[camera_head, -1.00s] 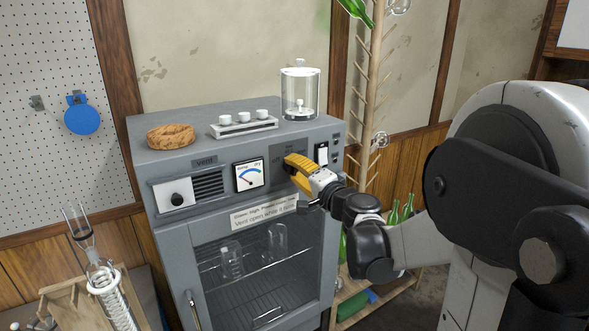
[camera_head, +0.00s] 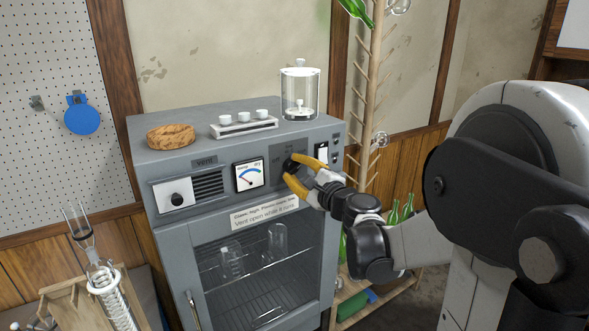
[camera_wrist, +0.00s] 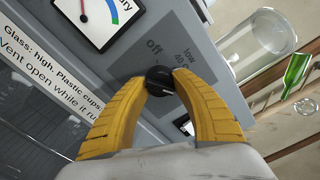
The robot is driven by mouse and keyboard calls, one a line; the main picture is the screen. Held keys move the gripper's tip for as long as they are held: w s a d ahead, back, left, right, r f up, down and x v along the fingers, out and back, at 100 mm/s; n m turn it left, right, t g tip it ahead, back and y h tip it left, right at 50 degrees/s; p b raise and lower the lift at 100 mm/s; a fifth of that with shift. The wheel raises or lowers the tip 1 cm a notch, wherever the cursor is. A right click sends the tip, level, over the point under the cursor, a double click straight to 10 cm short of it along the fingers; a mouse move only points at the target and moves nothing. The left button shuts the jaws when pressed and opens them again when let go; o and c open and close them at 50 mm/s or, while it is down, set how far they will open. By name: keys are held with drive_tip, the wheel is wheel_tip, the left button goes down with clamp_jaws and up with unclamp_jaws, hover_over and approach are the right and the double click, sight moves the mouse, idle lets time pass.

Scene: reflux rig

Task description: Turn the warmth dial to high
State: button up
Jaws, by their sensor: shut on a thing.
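The warmth dial is a small black round knob (camera_head: 289,166) on the cabinet's upper front panel, right of the gauge. It also shows in the wrist view (camera_wrist: 159,79), where a white mark on it points to the right. The labels "Off" (camera_wrist: 154,46) and "low 40" (camera_wrist: 184,57) are printed beyond it; the right finger partly covers another label. My gripper (camera_head: 291,170) has yellow fingers shut on the dial, one fingertip on each side of it in the wrist view (camera_wrist: 160,84).
A gauge (camera_head: 249,174) sits left of the dial and a white switch (camera_head: 321,152) sits right of it. A vent knob (camera_head: 177,199) is at the far left. A glass jar (camera_head: 300,93), a cork ring (camera_head: 171,136) and a white rack (camera_head: 243,125) stand on top.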

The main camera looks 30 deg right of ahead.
drive_tip(key=shift+m, duration=0.3)
drive_tip(key=o, duration=1.2)
drive_tip(key=shift+o, duration=0.2)
drive_tip(key=s, duration=1.2)
drive_tip(key=shift+d, duration=0.2)
